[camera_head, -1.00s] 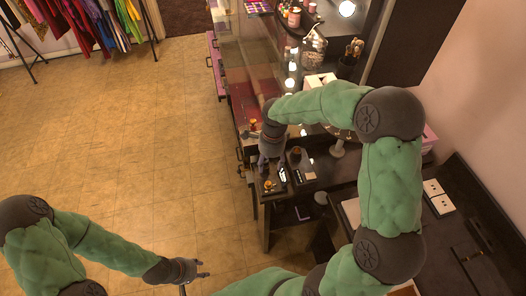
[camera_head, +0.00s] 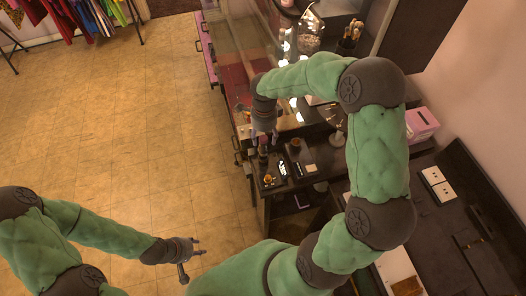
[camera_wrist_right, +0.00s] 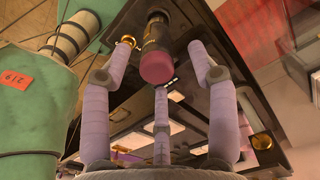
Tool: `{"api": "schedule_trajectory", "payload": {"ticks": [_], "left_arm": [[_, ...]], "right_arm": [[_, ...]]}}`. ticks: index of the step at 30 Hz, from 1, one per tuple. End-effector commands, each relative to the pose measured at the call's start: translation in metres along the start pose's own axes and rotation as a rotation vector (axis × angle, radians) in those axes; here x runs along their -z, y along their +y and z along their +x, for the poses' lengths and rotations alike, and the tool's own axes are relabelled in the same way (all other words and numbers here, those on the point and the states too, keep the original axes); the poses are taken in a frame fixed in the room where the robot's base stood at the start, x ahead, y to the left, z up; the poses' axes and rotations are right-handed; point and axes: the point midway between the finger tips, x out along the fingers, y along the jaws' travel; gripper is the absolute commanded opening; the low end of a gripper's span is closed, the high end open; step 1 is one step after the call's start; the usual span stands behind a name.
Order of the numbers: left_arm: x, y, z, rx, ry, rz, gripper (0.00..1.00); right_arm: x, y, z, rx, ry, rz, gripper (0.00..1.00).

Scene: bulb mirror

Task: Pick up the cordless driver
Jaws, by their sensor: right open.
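A dark upright cylinder with a dull red end, which I take for the cordless driver (camera_head: 263,145), stands at the near-left end of the dark counter. In the right wrist view the driver (camera_wrist_right: 156,50) is just beyond the fingertips, its red end facing the camera. My right gripper (camera_head: 264,133) is above it with its fingers spread. In the wrist view the right gripper's fingers (camera_wrist_right: 163,78) stand apart around the line to the driver, and I see no grip on it. My left gripper (camera_head: 199,247) is open and empty over the floor, away from the counter.
A dark tray (camera_head: 262,186) with small items lies around the driver's foot. A second dark tray (camera_head: 296,158) is just right of it. Beyond are a glass-topped section, lit bulbs and a brush holder (camera_head: 350,37). A pink box (camera_head: 421,123) stands further right. The floor at left is clear.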

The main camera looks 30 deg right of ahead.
Motion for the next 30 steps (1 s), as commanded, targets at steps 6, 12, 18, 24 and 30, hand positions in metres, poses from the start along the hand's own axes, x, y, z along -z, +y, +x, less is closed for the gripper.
{"api": "schedule_trajectory", "payload": {"ticks": [6, 12, 18, 24, 30], "left_arm": [[0.001, 0.0, 0.001, 0.0, 0.001, 0.0, 0.4], [0.001, -0.001, 0.002, 0.0, 0.001, 0.0, 0.4], [0.001, -0.001, 0.003, 0.0, 0.001, 0.0, 0.4], [0.001, -0.001, 0.002, 0.0, 0.001, 0.0, 0.4], [0.001, -0.001, 0.002, 0.0, 0.001, 0.0, 0.4]], "right_arm": [[0.0, 0.001, 0.014, -0.001, 0.0, -0.001, 0.6], [-0.001, 0.004, 0.042, -0.003, 0.0, -0.001, 0.6], [-0.002, 0.003, 0.059, -0.001, -0.001, -0.001, 0.6], [-0.002, 0.003, 0.06, 0.001, -0.001, -0.001, 0.6], [-0.002, 0.003, 0.06, 0.001, -0.001, -0.001, 0.17]]}}
